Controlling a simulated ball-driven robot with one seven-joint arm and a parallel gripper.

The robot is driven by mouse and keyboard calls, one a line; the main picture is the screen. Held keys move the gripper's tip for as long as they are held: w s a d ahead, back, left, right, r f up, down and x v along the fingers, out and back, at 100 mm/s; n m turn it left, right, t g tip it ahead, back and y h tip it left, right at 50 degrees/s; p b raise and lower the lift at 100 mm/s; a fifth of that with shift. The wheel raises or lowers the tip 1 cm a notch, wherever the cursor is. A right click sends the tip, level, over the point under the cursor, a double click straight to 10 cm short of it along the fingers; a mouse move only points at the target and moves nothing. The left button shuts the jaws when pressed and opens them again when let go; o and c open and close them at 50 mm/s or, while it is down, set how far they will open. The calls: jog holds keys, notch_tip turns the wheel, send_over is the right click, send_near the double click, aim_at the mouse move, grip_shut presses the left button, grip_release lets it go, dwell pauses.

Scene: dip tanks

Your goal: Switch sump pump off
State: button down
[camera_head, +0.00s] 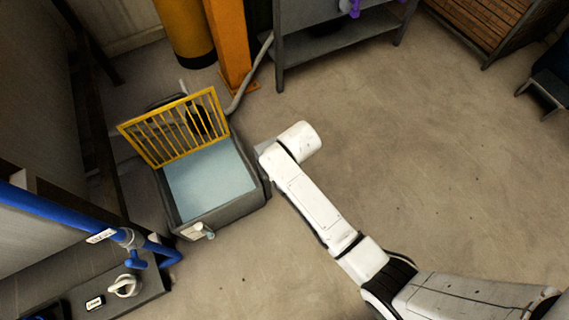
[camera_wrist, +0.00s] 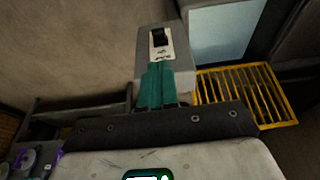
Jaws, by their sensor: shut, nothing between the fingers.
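In the wrist view, a black rocker switch (camera_wrist: 159,37) sits on a grey box (camera_wrist: 146,50), with a pale label (camera_wrist: 161,54) beside it. The label is partly covered, and I cannot tell which way the rocker is pressed. My gripper (camera_wrist: 158,68) has its teal fingers together and empty. Their tips overlap the label's lower edge in the picture, just below the switch; I cannot tell whether they touch the box. In the head view, the sump (camera_head: 218,214) holds pale blue water, and my arm ends at its right side. My fingers and the switch cannot be made out there.
A yellow grille (camera_head: 170,133) stands upright at the sump's back edge; it also shows in the wrist view (camera_wrist: 245,95). Blue pipes (camera_head: 60,216) run at the left. A grey table (camera_head: 335,40) and orange post (camera_head: 230,45) stand behind.

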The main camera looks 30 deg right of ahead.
jog(key=b+x, duration=0.4)
jog(key=x, duration=0.6)
jog(key=shift+s, duration=0.1)
dwell(0.3)
jog(key=shift+s+f+t, duration=0.1)
jog(key=shift+t, duration=0.2)
jog(key=shift+s+t, duration=0.1)
jog(key=shift+t, duration=0.2)
jog(key=t+b, duration=0.2)
jog(key=s+f+t+b, duration=0.1)
jog(key=t+b, duration=0.1)
jog(key=b, duration=0.1)
jog(key=s+f+t+b, duration=0.1)
jog(key=t+b, duration=0.1)
jog(key=b, duration=0.1)
jog(key=shift+f, duration=0.2)
jog(key=shift+w+r, duration=0.1)
